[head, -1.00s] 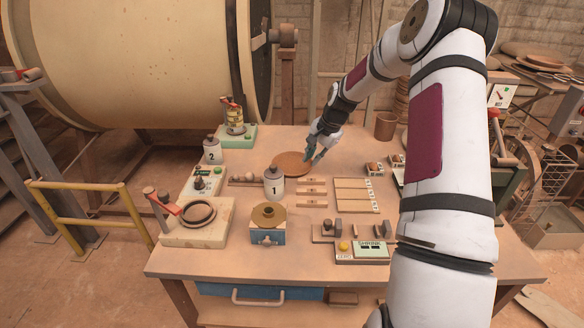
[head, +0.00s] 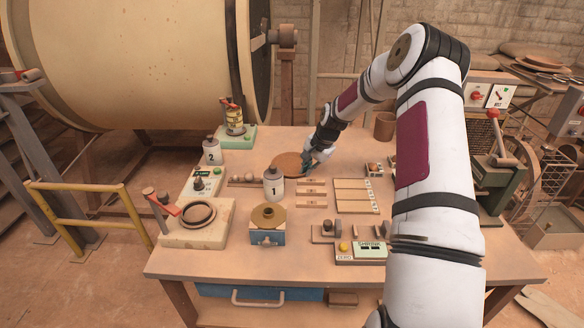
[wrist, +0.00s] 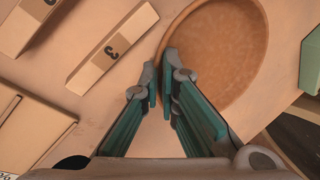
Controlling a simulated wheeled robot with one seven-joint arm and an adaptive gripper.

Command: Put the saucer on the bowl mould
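The saucer (head: 286,162) is a round, shallow brown clay dish at the back middle of the table. My gripper (head: 306,168) is at the saucer's right edge. In the wrist view, the fingertips (wrist: 160,84) are close together with the near rim between them, one outside and one inside. A pale block with a dark round ring (head: 198,214), at the front left, may be the bowl mould; I cannot tell for sure.
White bottles marked 1 (head: 273,186) and 2 (head: 211,152) stand in front and left of the saucer. A blue stand with a brown round top (head: 268,218) is at front middle. Small wooden blocks (head: 311,190) and a panelled board (head: 354,195) lie to the right.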

